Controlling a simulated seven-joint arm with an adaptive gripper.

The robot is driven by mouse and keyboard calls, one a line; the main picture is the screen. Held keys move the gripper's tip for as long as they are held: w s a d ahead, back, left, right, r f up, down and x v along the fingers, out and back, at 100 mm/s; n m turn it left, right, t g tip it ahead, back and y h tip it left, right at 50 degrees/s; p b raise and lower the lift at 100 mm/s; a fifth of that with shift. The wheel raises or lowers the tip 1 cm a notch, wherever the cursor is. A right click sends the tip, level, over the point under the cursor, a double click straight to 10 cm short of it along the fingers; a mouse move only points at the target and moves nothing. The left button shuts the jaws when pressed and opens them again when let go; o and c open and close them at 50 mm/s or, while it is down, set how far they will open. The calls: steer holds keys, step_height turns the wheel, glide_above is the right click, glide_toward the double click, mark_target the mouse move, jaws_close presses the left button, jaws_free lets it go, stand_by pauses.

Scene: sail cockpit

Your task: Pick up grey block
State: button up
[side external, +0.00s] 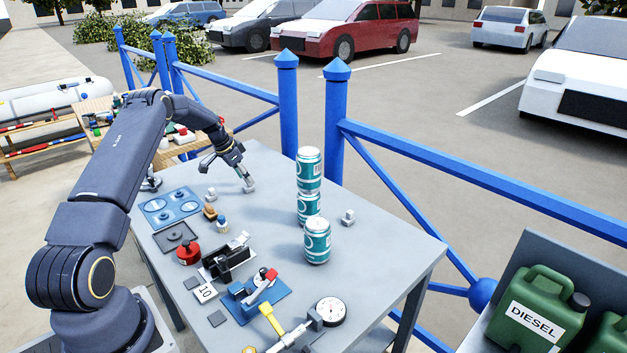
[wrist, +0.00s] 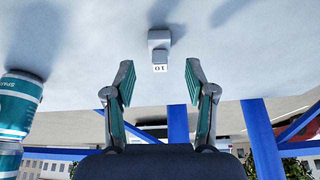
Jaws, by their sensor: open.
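A small grey block (side external: 249,187) sits on the grey table near its far edge. In the wrist view it shows as a grey block (wrist: 159,42) with a white numbered face, centred just beyond my fingertips. My gripper (side external: 226,171) is open and low over the table, close to this block. In the wrist view my gripper (wrist: 159,76) has its two fingers apart with nothing between them. Two other small grey blocks stand on the table, one (side external: 348,217) right of the cans and one (side external: 211,195) near the blue plate.
Two stacked teal cans (side external: 309,170) and a single can (side external: 317,242) stand mid-table; cans also show at the wrist view's left edge (wrist: 18,105). A blue plate (side external: 170,207), red knob (side external: 188,253) and dial gauge (side external: 331,311) lie nearer. Blue railing (side external: 288,100) runs behind the table.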

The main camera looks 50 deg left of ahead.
steer(key=x, duration=0.3)
steer(key=shift+w+f, duration=0.1)
steer(key=shift+f, duration=0.1)
steer(key=shift+c, duration=0.3)
jaws_close()
